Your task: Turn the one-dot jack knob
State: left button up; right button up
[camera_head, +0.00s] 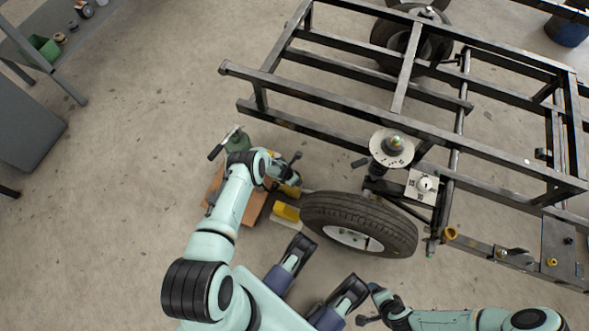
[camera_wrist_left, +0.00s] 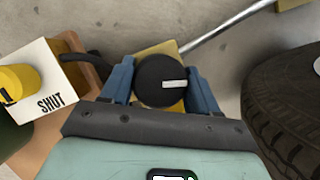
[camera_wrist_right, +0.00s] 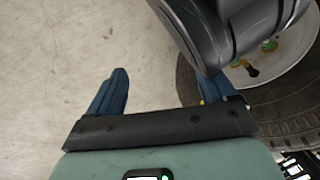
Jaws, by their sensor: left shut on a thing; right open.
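In the left wrist view a round black knob (camera_wrist_left: 160,80) with a white bar mark sits on a yellow block (camera_wrist_left: 160,50). My left gripper (camera_wrist_left: 160,72) is shut on this knob, one blue finger on each side. No dot shows on it, so I cannot tell whether it is the one-dot knob. In the head view yellow jack parts (camera_head: 286,212) lie beside the tyre, and my left arm hides most of the knob area. My right gripper (camera_wrist_right: 163,76) is open and empty over the floor, near the wheel.
A white plate marked SHUT (camera_wrist_left: 52,75) with a yellow knob (camera_wrist_left: 19,84) stands left of the black knob. The tyre (camera_head: 352,212) and black frame (camera_head: 400,95) stand to the right. A grey bench (camera_head: 30,45) is at upper left.

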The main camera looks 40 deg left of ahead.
pick_arm(q)
jog(key=o, duration=1)
jog(key=shift+s, duration=0.1)
pick_arm(e)
jog(key=shift+w+r, duration=0.1)
jog(key=shift+r, duration=0.05)
pick_arm(q)
jog(key=shift+r+p, duration=0.25)
jog(key=shift+p, duration=0.1)
jog(key=p+v, duration=0.3)
jog(key=shift+s+r, duration=0.1)
jog(key=shift+r, duration=0.1)
jog(key=shift+p+v, duration=4.7)
jog(key=shift+p, duration=0.05)
pick_arm(e)
jog(key=s+a+r+g, duration=0.1)
jog(key=s+a+r, duration=0.2)
jog(key=r, duration=0.4)
jog(key=s+a+r+n+g+y, duration=0.1)
jog(key=s+a+r+g, duration=0.1)
jog(key=s+r, duration=0.4)
jog(key=shift+s+a+r+y, duration=0.3)
jog(key=shift+a+r, duration=0.1)
jog(key=shift+r, duration=0.4)
